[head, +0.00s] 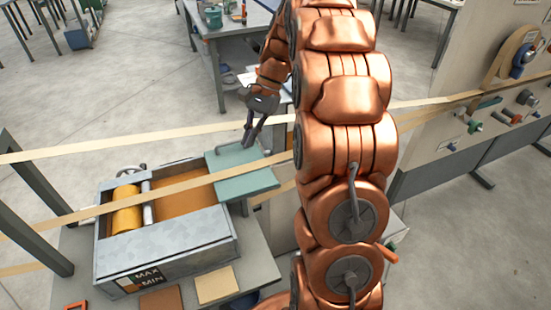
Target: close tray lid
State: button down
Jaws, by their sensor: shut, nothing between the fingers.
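A grey metal tray (170,250) marked MAX and MIN stands on a bench at the lower left. Its top is largely uncovered, showing a yellow roller (126,212) and an orange-brown fill (185,199). A teal panel (247,187), which looks like the lid, sits at the tray's right end and extends out past it. My gripper (250,143) is shut and empty, pointing down at the panel's far edge. I cannot tell whether the fingertips touch the panel. My copper arm hides what lies right of the panel.
Pale bands (70,217) stretch across the view, one passing over the tray and panel. Two flat samples (216,285) lie on the bench in front. A workbench (236,27) stands behind, and a control panel (500,115) is at the right.

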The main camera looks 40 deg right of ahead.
jog(key=w+d+f+m+t+y+b, duration=0.15)
jog(key=d+f+m, duration=0.35)
jog(key=d, duration=0.7)
jog(key=w+d+f+m+t+y+b, duration=0.1)
jog(key=w+d+f+m+t+y, duration=0.15)
jog(key=d+f, duration=0.75)
jog(key=a+r+b+x, duration=0.1)
jog(key=b+x, duration=0.3)
jog(key=x, duration=0.6)
jog(key=shift+w+a+r+g+h, duration=0.2)
jog(key=shift+w+g+h, duration=0.1)
jog(key=shift+w+h, duration=0.1)
jog(key=shift+m, duration=0.25)
